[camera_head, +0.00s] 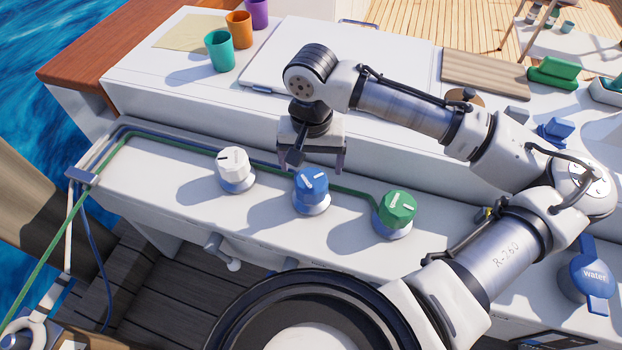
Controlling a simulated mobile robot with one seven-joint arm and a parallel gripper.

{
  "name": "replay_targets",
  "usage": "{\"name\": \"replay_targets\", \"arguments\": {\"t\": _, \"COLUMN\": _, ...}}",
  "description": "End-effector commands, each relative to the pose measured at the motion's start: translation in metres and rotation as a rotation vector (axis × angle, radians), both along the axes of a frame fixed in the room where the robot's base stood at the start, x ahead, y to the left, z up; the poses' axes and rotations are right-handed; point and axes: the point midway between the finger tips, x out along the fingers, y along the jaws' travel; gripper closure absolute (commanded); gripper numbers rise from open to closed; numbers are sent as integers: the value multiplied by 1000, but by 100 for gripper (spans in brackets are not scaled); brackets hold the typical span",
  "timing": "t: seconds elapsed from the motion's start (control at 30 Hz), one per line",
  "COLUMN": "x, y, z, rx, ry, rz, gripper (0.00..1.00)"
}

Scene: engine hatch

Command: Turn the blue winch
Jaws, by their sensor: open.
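The blue winch (311,186) stands on the white ledge between a white winch (234,167) and a green winch (395,212). It has a blue knob with a white mark on top and a pale base. My gripper (312,169) is open and points down, just behind and above the blue winch in the picture. Its two fingers appear apart with nothing between them. Part of the right finger passes close behind the blue knob, and I cannot tell whether they touch.
Green and blue ropes run along the ledge (150,185) past the winches. Teal (219,51), orange (239,30) and purple (257,13) cups stand on the hatch top. A blue water cap (592,274) is at the right. Dark deck (150,290) lies below the ledge.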

Motion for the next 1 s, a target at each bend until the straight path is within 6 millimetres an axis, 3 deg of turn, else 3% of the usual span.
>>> {"name": "replay_targets", "arguments": {"t": 0.1, "x": -1, "y": 0, "z": -26, "rx": 1, "ry": 2, "rz": 1, "gripper": 14}}
{"name": "replay_targets", "arguments": {"t": 0.33, "x": 0, "y": 1, "z": -58, "rx": 1, "ry": 0, "rz": 1, "gripper": 14}}
{"name": "replay_targets", "arguments": {"t": 0.77, "x": 0, "y": 1, "z": -68, "rx": 2, "ry": -2, "rz": 2, "gripper": 14}}
{"name": "replay_targets", "arguments": {"t": 1.0, "x": 0, "y": 1, "z": -68, "rx": 2, "ry": -2, "rz": 2, "gripper": 45}}
